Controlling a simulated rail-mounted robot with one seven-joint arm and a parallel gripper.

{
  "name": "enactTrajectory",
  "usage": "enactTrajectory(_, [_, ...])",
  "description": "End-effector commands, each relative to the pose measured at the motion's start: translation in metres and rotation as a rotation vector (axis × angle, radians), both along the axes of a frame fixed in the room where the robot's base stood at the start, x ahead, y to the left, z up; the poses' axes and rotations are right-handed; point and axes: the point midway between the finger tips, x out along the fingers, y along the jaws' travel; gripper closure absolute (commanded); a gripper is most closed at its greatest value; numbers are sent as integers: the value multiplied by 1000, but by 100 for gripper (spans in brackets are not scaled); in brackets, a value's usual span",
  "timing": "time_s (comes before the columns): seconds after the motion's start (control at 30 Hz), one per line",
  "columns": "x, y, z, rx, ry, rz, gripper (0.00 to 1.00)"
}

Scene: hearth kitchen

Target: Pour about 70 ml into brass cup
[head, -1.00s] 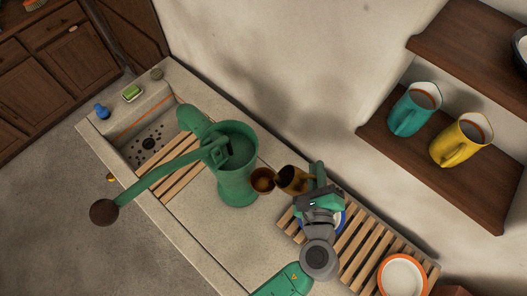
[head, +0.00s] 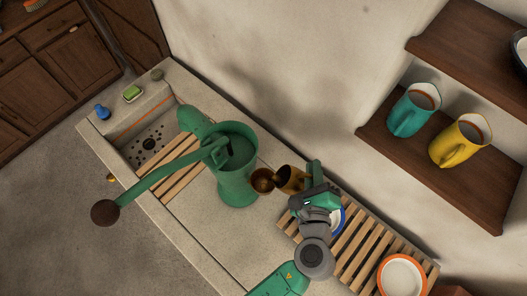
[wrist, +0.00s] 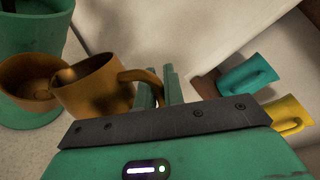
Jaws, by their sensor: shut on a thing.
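The brass cup (head: 262,181) stands on the counter close against the green hand pump; it also shows at the left of the wrist view (wrist: 28,95). My gripper (head: 307,180) is shut on the handle of a second brass-coloured mug (head: 288,179). In the wrist view the fingers (wrist: 160,92) close around its handle, and the mug (wrist: 100,90) is tilted with its mouth toward the standing cup. Its rim is at or just above that cup's right edge; whether they touch I cannot tell. No clear stream of liquid shows, and the liquid levels cannot be made out.
The green pump (head: 238,185) with its long handle stands just left of the cup. A slatted rack (head: 349,262) with an orange-rimmed bowl (head: 403,276) lies at the right. A teal jug (head: 410,116) and a yellow jug (head: 455,146) stand on the wall shelf.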

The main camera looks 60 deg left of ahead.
Motion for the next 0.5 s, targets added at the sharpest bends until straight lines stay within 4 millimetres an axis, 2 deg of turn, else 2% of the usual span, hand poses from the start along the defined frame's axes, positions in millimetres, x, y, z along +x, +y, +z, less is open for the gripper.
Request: enactTrajectory(0.5, [-2,2,5,-31,-30,0,100])
